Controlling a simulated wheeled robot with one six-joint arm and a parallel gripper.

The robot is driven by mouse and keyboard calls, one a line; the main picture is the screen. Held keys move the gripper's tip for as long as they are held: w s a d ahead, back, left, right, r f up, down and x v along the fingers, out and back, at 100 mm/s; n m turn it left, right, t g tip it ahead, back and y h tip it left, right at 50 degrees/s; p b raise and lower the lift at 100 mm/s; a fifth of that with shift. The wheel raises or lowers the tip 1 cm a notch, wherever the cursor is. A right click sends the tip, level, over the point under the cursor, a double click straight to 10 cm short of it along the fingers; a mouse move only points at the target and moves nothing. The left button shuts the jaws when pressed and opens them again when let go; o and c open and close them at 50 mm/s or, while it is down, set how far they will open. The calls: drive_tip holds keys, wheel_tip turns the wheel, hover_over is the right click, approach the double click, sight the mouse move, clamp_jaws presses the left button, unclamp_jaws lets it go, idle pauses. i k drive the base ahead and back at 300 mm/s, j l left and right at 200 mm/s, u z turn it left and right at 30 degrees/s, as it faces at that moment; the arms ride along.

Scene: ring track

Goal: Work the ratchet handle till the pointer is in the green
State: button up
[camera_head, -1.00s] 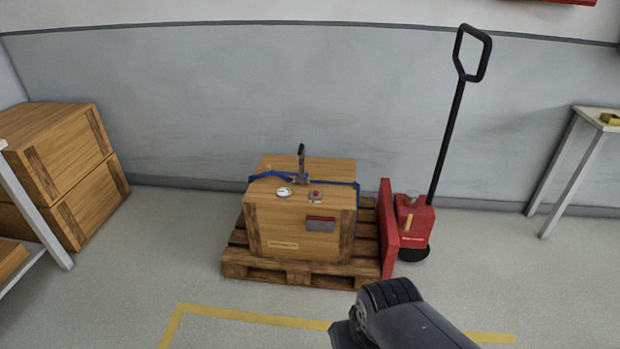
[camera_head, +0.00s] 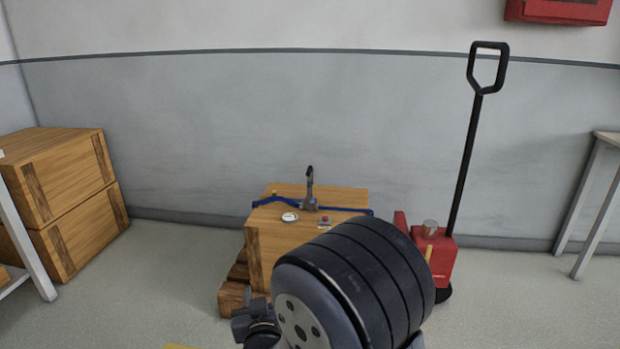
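The ratchet handle (camera_head: 309,182) stands up from the top of a wooden crate (camera_head: 268,243), dark and slightly tilted. It sits on a blue strap (camera_head: 345,209) that runs across the crate. The round white gauge (camera_head: 289,217) lies on the crate top, left of and in front of the handle. Its pointer and any green zone are too small to read. My arm's dark, ribbed joint covers the crate's front right. A small dark part of my arm shows at its lower left. My gripper's fingers cannot be made out.
The crate stands on a wooden pallet (camera_head: 233,297). A red pallet jack (camera_head: 440,262) with a tall black handle stands at its right. Stacked wooden crates (camera_head: 62,180) are at the left. A white table (camera_head: 596,200) is at the right edge. A grey wall is close behind the crate.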

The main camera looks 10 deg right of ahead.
sight(309, 173)
drive_tip(key=i+z, duration=0.15)
drive_tip(key=i, duration=0.45)
drive_tip(key=i+z, duration=0.2)
drive_tip(key=i, duration=0.35)
drive_tip(key=i+j+z, duration=0.15)
drive_tip(key=i, duration=0.4)
drive_tip(key=j, duration=0.1)
